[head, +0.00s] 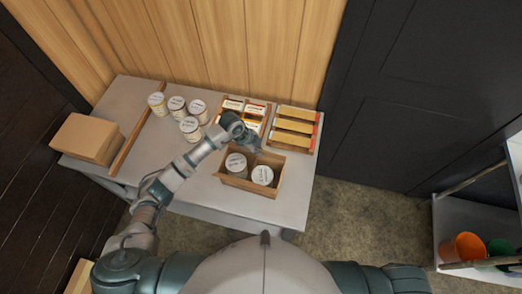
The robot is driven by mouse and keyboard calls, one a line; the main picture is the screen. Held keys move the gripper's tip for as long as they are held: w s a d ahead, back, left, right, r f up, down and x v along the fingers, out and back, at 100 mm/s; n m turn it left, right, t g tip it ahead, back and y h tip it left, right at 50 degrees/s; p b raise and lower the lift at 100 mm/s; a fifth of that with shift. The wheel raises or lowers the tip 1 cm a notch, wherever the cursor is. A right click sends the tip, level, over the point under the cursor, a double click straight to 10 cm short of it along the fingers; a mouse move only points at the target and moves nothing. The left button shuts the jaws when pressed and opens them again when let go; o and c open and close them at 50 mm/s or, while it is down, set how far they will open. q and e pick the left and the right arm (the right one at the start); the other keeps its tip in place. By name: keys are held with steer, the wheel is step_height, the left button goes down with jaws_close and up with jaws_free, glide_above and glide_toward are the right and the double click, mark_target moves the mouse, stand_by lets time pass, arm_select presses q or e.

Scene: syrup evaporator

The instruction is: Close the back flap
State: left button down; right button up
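A small open brown box (236,184) stands near the front right of the grey table. Two jars with pale lids, a left one (236,163) and a right one (262,175), are inside it. The back flap is too small and partly covered by my gripper to make out clearly. My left arm reaches across the table from the lower left. My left gripper (254,147) is at the back edge of the box, behind the jars. Its fingers are too small to show whether they are open or shut, and I cannot tell whether it touches the box. My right gripper is out of view.
Several lidded jars (190,126) stand behind my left arm. Behind the box are a wooden tray of small packs (246,106) and a rack of yellow strips (294,126). A closed carton (88,138) sits at the left, beside a wooden divider strip (130,145). Table right of the box is clear.

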arm_select(q)
steer(key=shift+a, duration=0.3)
steer(key=shift+s+f+m+t+h+b, duration=0.25)
steer(key=shift+s+t+h+b, duration=0.15)
steer(key=shift+t, duration=0.6)
steer(key=shift+s+f+m+t+h+b, duration=0.1)
steer(key=shift+s+m+t+h+b, duration=0.3)
steer(key=shift+t, duration=0.6)
steer(key=shift+s+f+m+t+h+b, duration=0.1)
steer(key=shift+s+f+t+h+b, duration=0.1)
steer(key=shift+t+b, duration=0.6)
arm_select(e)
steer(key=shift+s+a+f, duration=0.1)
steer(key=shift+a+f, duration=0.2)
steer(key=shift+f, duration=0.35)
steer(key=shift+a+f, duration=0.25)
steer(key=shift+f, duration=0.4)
arm_select(q)
steer(key=c, duration=1.4)
jaws_free()
steer(key=shift+o, duration=0.2)
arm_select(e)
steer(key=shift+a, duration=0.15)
arm_select(q)
steer(key=shift+a+r, duration=0.1)
